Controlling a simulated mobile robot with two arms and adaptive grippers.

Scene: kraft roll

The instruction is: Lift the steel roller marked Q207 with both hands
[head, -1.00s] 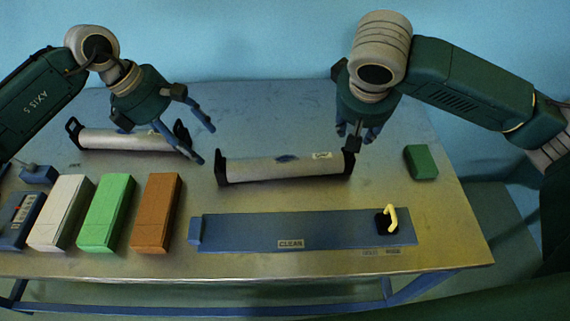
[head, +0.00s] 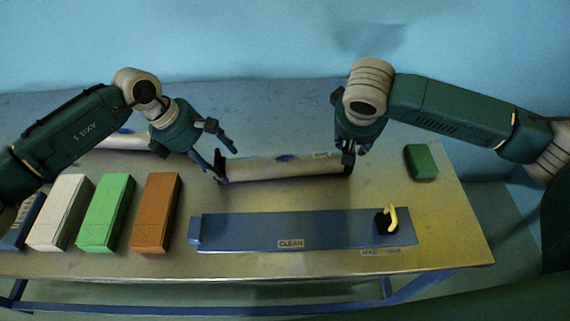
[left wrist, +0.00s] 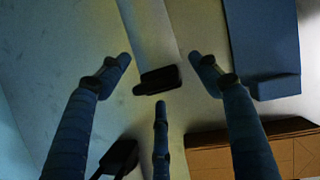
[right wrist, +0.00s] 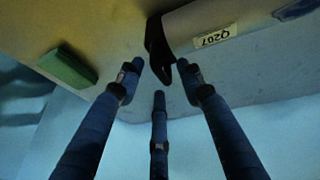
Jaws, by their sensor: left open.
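The steel roller marked Q207 (head: 280,170) lies on the table with a black bracket at each end. My left gripper (head: 229,165) is open at the roller's left end. In the left wrist view, the left black bracket (left wrist: 157,80) lies between the spread fingers. My right gripper (head: 356,150) is at the roller's right end. In the right wrist view its fingers are apart, with the right black bracket (right wrist: 160,50) just ahead of and between the tips; contact is unclear.
Another roller (head: 125,141) is partly hidden behind my left arm. White (head: 58,212), green (head: 105,212) and orange (head: 156,212) boxes stand front left. A blue strip (head: 290,230) with a yellow hook (head: 391,219) lies in front. A green block (head: 421,162) is at right.

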